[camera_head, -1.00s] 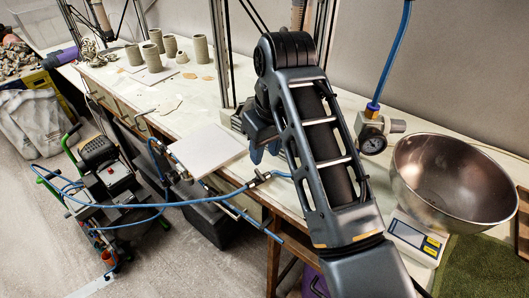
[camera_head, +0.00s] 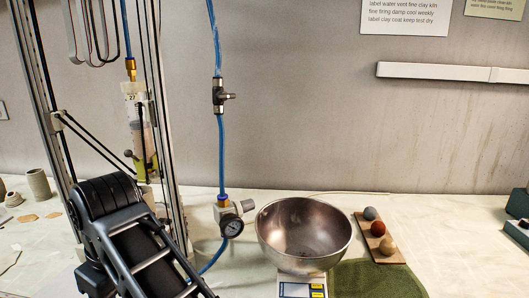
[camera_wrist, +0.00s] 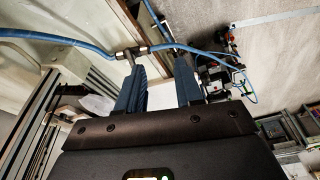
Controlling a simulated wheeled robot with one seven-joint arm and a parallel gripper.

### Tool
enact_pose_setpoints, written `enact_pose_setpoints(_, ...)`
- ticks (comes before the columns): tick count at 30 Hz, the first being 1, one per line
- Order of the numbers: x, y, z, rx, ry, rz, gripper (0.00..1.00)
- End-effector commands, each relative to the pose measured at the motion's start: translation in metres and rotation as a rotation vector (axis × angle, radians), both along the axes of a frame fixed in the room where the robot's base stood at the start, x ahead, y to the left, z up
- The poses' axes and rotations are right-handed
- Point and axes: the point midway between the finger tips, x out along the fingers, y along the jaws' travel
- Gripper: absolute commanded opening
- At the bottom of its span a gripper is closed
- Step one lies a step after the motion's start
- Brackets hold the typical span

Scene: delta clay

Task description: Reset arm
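My gripper (camera_wrist: 161,72) shows in the wrist view with its two blue fingers spread apart and nothing held between them. A blue hose with a dark fitting (camera_wrist: 130,53) passes close beyond the fingertips; I cannot tell whether it touches them. In the head view my arm (camera_head: 130,240) is bent at the lower left, in front of the workbench (camera_head: 230,285). The gripper end is not clearly visible there.
A metal bowl (camera_head: 304,228) sits on a scale (camera_head: 301,286). A metal frame (camera_head: 165,130) with a syringe-like tube (camera_head: 138,125) stands behind my arm.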

Motion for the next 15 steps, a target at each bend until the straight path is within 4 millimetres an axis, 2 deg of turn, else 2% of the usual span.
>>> enact_pose_setpoints(8, -0.002, -0.009, -0.026, 0.040, -0.004, -0.032, 0.36)
enact_pose_setpoints(15, -0.005, -0.024, -0.060, 0.096, -0.012, -0.083, 0.36)
